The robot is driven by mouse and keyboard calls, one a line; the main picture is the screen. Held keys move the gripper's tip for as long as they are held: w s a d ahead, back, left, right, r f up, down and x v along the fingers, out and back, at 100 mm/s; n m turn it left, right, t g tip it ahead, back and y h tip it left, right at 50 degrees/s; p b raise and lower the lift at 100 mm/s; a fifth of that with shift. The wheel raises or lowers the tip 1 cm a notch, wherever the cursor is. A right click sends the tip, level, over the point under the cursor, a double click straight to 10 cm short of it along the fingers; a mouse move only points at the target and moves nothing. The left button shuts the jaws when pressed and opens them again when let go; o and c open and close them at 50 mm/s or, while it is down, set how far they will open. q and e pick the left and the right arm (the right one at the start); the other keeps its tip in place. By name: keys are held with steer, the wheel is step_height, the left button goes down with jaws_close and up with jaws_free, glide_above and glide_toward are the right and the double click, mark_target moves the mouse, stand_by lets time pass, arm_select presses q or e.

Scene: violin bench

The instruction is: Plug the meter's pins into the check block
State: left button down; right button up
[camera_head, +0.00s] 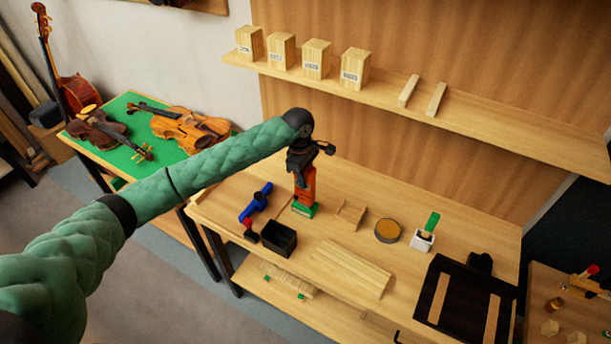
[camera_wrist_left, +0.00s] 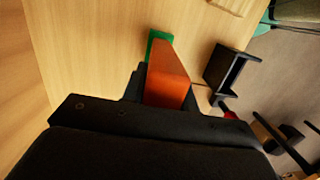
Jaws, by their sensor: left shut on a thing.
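The orange meter (camera_head: 305,188) is upright in my left gripper (camera_head: 303,170), over the bench near its back left part. The green check block (camera_head: 303,211) is directly below the meter's lower end. In the left wrist view the meter (camera_wrist_left: 168,78) extends out between the dark jaws of my left gripper (camera_wrist_left: 165,98), which is shut on it. The green block (camera_wrist_left: 154,42) shows just past the meter's far end. The pins are hidden, and I cannot tell whether they are in the block or just above it. My right gripper is not in view.
A black open box (camera_head: 277,238), a blue tool (camera_head: 257,202) and a red-topped item (camera_head: 250,232) lie left of and in front of the block.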

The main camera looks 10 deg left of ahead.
arm_select(q)
steer(key=shift+s+f, duration=0.1)
steer(key=shift+f, duration=0.2)
stand_by(0.9)
steer(key=shift+r, duration=3.55)
